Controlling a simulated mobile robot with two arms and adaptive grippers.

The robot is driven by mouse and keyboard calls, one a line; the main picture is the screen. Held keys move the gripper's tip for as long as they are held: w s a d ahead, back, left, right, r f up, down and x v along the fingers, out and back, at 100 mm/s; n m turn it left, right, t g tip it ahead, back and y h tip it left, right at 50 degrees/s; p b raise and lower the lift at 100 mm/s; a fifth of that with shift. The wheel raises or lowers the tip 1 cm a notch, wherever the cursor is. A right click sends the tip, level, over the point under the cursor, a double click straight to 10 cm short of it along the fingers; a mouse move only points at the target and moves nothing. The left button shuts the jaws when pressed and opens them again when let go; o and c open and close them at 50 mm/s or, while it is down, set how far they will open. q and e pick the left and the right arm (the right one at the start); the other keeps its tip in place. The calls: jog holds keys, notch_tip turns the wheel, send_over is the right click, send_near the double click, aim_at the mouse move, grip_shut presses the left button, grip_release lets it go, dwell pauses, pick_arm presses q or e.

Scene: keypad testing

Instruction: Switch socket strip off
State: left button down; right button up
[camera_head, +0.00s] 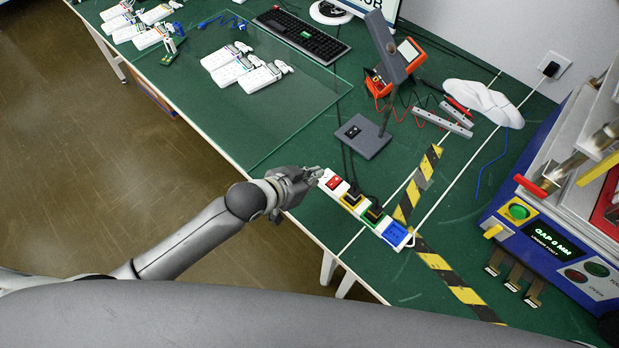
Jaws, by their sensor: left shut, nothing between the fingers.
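The white socket strip (364,222) lies on the green table near its front edge. Its red switch (333,182) is at the upper left end, followed by yellow, green and blue sockets. Black plugs sit in the yellow and green sockets, and the blue socket (395,234) looks empty. My left gripper (316,172) is shut and empty, its fingertips close beside the switch end of the strip. I cannot tell whether they touch it, or which way the switch is set. My right gripper is not in view.
A grey pad with a stand (362,136) is just behind the strip. Black-yellow tape (418,185) marks the table to the right. A blue test machine (545,225) stands far right. An orange multimeter (408,50), a keyboard (301,36) and white keypads (240,68) lie farther back.

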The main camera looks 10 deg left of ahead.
pick_arm(q)
jog(key=shift+s+a+r, duration=0.2)
jog(key=shift+s+r, duration=0.1)
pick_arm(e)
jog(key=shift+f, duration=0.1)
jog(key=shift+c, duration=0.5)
